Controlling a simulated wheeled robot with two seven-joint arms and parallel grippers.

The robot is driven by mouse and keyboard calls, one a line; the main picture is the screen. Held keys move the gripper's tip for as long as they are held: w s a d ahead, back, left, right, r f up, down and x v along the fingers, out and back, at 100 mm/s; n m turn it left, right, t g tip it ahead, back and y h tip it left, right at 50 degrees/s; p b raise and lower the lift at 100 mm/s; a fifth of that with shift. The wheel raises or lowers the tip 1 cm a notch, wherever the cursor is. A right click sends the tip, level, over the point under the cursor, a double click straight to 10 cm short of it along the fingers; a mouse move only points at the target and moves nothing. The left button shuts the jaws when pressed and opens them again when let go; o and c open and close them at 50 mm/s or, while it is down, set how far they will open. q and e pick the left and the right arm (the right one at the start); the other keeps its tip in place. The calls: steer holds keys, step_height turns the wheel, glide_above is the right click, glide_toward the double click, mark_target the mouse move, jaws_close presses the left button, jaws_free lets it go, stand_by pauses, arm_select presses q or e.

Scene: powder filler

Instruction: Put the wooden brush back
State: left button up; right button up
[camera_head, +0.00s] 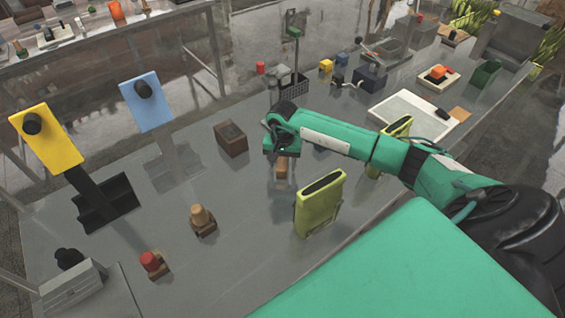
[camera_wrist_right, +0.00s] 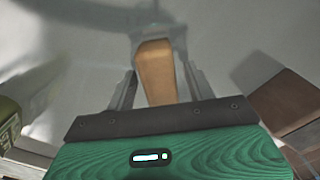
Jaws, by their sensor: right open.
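The wooden brush, as far as I can tell, is the small tan wooden piece (camera_head: 282,168) just below my right gripper (camera_head: 281,152) in the head view. In the right wrist view its wooden body (camera_wrist_right: 156,68) stands between the two fingers of the right gripper (camera_wrist_right: 158,80). The fingers are open, with a gap visible on each side of the wood. Any bristles are hidden from both views. My left gripper is not in view.
A brown box (camera_head: 230,138) stands left of the right gripper. A yellow-green upright holder (camera_head: 318,208) is close in front, and another (camera_head: 397,128) is behind my right arm. A wooden knob (camera_head: 202,217) and red knob (camera_head: 151,260) stand nearer left. Grey table (camera_head: 240,235) is bare between them.

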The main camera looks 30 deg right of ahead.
mark_target(283, 161)
step_height(283, 161, up, 11)
steer(key=b, duration=0.4)
steer(key=shift+f, duration=0.15)
steer(key=shift+r, duration=0.6)
